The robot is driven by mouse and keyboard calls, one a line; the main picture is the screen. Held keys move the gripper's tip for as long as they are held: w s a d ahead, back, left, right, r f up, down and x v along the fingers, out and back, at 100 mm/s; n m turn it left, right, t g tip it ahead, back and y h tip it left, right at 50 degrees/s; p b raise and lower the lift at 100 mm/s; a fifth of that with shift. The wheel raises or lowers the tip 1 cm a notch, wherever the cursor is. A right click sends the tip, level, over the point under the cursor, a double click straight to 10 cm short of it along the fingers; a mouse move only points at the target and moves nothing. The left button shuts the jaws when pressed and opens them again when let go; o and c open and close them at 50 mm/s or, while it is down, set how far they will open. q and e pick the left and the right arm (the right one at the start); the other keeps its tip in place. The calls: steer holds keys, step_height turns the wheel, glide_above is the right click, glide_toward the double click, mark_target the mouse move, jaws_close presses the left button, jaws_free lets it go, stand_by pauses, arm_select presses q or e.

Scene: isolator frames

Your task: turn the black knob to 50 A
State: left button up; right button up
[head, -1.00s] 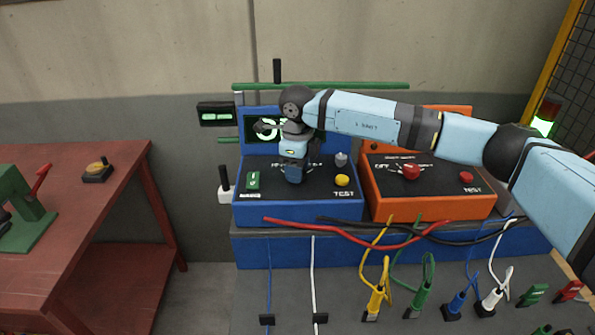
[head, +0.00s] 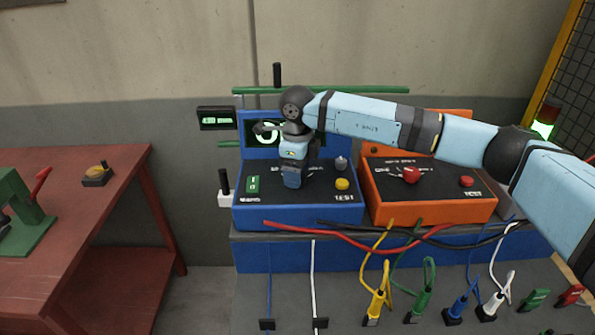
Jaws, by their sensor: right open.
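The blue tester box (head: 300,213) stands on the bench with a sloping dark panel and a screen behind it. My right arm reaches in from the right, and my right gripper (head: 292,184) points down over the middle of this panel. The gripper is open. The black knob is not visible; the gripper and wrist cover the middle of the panel, and I cannot tell whether the fingers are around it. The screen shows large green characters, partly hidden by my wrist. My left gripper is not in view.
An orange box (head: 430,209) with a red knob (head: 411,175) stands close on the right. A yellow button (head: 342,184) and a grey knob (head: 341,163) sit right of the gripper. Red and black cables cross in front. A red table (head: 100,215) is at left.

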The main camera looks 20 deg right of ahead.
step_height(320, 180, up, 13)
steer(key=b, duration=0.1)
steer(key=shift+r, duration=0.2)
steer(key=shift+s+f, duration=0.1)
stand_by(0.4)
